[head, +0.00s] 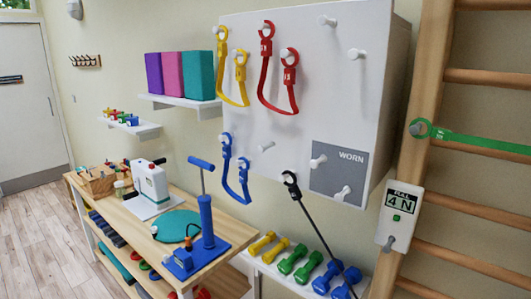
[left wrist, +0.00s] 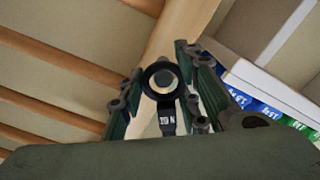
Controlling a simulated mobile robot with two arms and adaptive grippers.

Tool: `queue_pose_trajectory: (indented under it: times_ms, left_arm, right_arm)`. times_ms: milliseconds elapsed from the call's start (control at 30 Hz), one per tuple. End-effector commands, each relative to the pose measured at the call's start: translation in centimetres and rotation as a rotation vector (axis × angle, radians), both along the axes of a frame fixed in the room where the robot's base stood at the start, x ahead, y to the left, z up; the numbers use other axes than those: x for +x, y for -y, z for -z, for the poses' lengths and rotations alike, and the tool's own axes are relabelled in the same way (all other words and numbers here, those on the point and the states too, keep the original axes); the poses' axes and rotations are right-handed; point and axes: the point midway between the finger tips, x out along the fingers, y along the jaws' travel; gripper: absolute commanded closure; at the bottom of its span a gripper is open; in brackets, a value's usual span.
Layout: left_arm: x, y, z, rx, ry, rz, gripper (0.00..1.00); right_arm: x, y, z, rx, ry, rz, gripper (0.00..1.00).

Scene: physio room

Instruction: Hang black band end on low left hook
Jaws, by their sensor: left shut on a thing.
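The black band (head: 318,228) hangs by its upper ring from a white peg on the board, and runs taut down to the right out of the head view. Its other end, a black ring with a labelled tab (left wrist: 168,118), is between the fingers of my left gripper (left wrist: 163,100), which is shut on it. Through the ring shows a round grey knob (left wrist: 163,75), in front of a wooden upright (left wrist: 180,35). I cannot tell whether the ring is around the knob or short of it. My left gripper is outside the head view. My right gripper is in neither view.
The pegboard (head: 300,120) holds yellow, red and blue bands. A green band (head: 470,140) is hooked on the wall-bar upright (head: 425,85), above a gauge box (head: 400,210) reading "FULL 4 N". Dumbbells (head: 310,267) lie on a low shelf. A wooden bench (head: 130,225) stands left.

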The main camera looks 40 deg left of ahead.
Motion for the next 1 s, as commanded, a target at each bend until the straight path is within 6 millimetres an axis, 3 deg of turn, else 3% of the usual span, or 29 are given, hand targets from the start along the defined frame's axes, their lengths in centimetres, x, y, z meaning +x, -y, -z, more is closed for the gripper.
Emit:
queue_pose_trajectory:
  times_ms: [1000]
  left_arm:
    - [2.4,0.4,0.5,-0.003,-0.007,0.007,1.0]
  right_arm:
    - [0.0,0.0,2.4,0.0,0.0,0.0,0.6]
